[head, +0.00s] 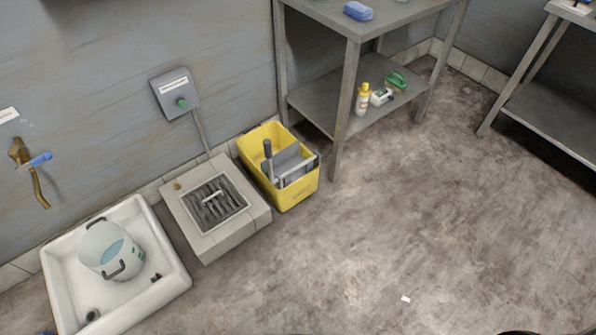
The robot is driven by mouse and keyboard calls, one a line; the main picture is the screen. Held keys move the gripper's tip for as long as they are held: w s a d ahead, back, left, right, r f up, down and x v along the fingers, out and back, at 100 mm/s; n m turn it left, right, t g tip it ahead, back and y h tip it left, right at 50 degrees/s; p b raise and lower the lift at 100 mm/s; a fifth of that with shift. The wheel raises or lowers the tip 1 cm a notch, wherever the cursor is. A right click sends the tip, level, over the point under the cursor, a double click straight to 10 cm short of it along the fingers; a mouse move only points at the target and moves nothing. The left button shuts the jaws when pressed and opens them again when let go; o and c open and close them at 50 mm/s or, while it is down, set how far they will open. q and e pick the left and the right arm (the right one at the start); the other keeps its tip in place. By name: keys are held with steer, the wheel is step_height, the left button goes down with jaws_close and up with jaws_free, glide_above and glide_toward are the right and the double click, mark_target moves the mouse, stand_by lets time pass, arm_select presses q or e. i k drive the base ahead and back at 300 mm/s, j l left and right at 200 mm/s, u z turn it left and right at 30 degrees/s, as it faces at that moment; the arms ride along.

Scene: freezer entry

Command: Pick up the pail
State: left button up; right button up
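A whitish pail (108,242) with two dark handles stands in the white floor basin (173,283) at the lower left of the head view. It appears to hold some bluish water and has a small green mark on its side. It looks upright, with its open top showing. Neither of my grippers is in view.
A wall tap (22,158) with a blue lever hangs above the basin. A grated drain block (252,217) and a yellow mop bucket (299,193) stand right of it. A metal shelf table (318,102) holds bottles. The floor at centre right is mostly clear.

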mark_target(106, 248)
steer(key=j+u, duration=0.1)
steer(key=u, duration=1.5)
steer(key=i+j, duration=0.6)
steer(key=j, duration=0.25)
steer(key=i+j, duration=0.3)
steer(key=z, duration=0.4)
steer(key=j+z, duration=0.15)
steer(key=z, duration=0.2)
steer(key=j+z, duration=0.1)
steer(key=z, duration=0.3)
steer(key=j+z, duration=0.1)
steer(key=z, duration=0.25)
steer(key=i+j, duration=0.05)
